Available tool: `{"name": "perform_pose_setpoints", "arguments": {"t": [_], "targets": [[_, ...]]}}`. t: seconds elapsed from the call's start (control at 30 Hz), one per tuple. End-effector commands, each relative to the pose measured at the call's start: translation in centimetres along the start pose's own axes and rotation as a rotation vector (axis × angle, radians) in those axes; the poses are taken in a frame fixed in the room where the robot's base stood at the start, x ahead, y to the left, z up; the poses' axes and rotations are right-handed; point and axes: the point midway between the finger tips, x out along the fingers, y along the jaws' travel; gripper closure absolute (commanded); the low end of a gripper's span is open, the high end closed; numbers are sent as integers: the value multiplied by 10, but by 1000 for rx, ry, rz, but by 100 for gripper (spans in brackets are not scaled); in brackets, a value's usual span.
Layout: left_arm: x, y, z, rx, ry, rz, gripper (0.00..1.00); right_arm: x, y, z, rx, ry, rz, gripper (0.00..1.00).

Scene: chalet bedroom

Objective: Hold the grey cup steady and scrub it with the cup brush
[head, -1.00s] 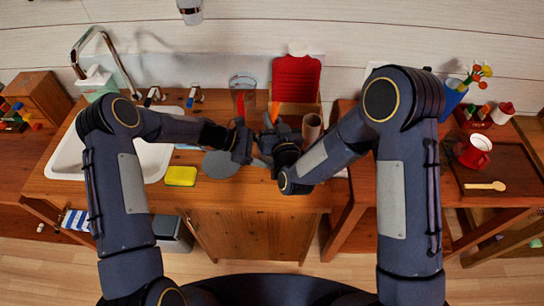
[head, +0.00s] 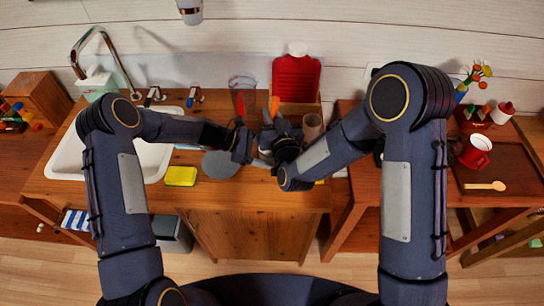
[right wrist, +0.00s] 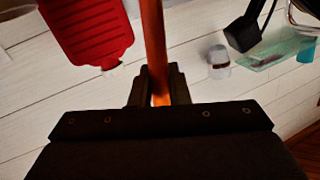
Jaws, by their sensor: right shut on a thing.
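My right gripper (head: 272,136) is shut on an orange-handled tool, most likely the cup brush (head: 274,104). Its orange handle (right wrist: 153,40) runs up between the fingers in the right wrist view, where the gripper (right wrist: 157,80) also shows. The brush's head is not visible. My left gripper (head: 242,146) is just left of the right one, over the counter; its fingers are too dark and small to read. A small light grey patch (head: 263,160) below and between the grippers may be the grey cup, mostly hidden by them.
A round grey disc (head: 220,164) and yellow sponge (head: 181,176) lie left of the grippers, beside the sink (head: 62,160). A red mug (head: 476,151) sits at right.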

Motion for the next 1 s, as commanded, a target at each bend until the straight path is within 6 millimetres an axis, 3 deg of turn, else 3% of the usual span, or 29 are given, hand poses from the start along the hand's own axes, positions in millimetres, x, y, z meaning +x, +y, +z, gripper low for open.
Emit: {"name": "perform_pose_setpoints", "arguments": {"t": [0.5,1.0], "targets": [[1,0,1,0,-1,-1,45,0,2,18,5,-2,-5,100],[0,0,1,0,-1,-1,45,-1,2,2,3,0,-4,100]]}}
